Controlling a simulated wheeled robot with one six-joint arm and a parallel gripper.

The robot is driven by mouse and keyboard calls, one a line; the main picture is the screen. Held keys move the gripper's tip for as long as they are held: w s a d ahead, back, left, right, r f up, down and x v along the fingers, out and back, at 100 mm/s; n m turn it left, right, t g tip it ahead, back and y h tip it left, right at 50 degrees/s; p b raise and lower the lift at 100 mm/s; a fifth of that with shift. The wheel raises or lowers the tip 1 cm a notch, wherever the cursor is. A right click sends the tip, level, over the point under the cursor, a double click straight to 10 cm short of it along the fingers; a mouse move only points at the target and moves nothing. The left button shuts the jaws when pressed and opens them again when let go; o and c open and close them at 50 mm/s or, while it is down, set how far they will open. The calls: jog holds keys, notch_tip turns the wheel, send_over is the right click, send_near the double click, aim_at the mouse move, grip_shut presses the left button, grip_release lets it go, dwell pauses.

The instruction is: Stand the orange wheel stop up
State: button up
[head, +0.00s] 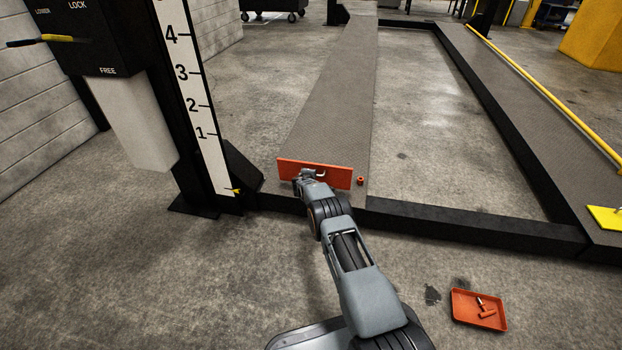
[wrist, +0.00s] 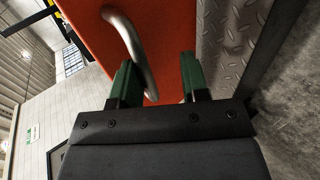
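The orange wheel stop (head: 335,180) is a wide flat plate across the near end of the left runway (head: 331,95). It looks raised, but I cannot tell whether it is fully upright or leaning. In the wrist view the plate (wrist: 165,30) fills the upper middle and carries a bent metal handle (wrist: 128,40). My gripper (head: 312,174) is at the plate's near face by the handle. In the wrist view its green fingers (wrist: 158,80) are apart, with the lower end of the handle showing between them. I see no grip on it.
A small orange part (head: 360,181) sits right of the plate on the runway. An orange tray (head: 461,312) with small pieces lies on the floor at lower right. A black post with a numbered scale (head: 190,80) stands close at left. A black crossbeam (head: 470,226) runs right.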

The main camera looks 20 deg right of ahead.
jog(key=p+v, duration=0.7)
jog(key=v, duration=0.6)
jog(key=shift+s+a+r, duration=0.2)
jog(key=shift+s, duration=0.1)
jog(key=shift+r, duration=0.1)
jog(key=s+d+r+m+g+h+p, duration=0.15)
jog(key=s+r+m+p, duration=0.35)
jog(key=r, duration=0.9)
jog(key=s+d+r+g+p, duration=0.1)
jog(key=s+d+r+p, duration=0.15)
jog(key=r+p, duration=0.75)
jog(key=s+d+r+m+g+h+p, duration=0.1)
jog(key=s+d+r+m+g+p, duration=0.3)
jog(key=r, duration=1.3)
jog(key=s+a+r+m+y+p, duration=0.1)
jog(key=s+a+r+y+p, duration=0.3)
jog(key=s+r+p, duration=0.4)
jog(key=s+a+r+m+y+p, duration=0.2)
jog(key=s+a+r+y+p, duration=0.2)
jog(key=s+r, duration=1.2)
jog(key=s+a+p, duration=0.2)
jog(key=s+p, duration=0.2)
jog(key=shift+a+r, duration=0.3)
jog(key=shift+a, duration=0.05)
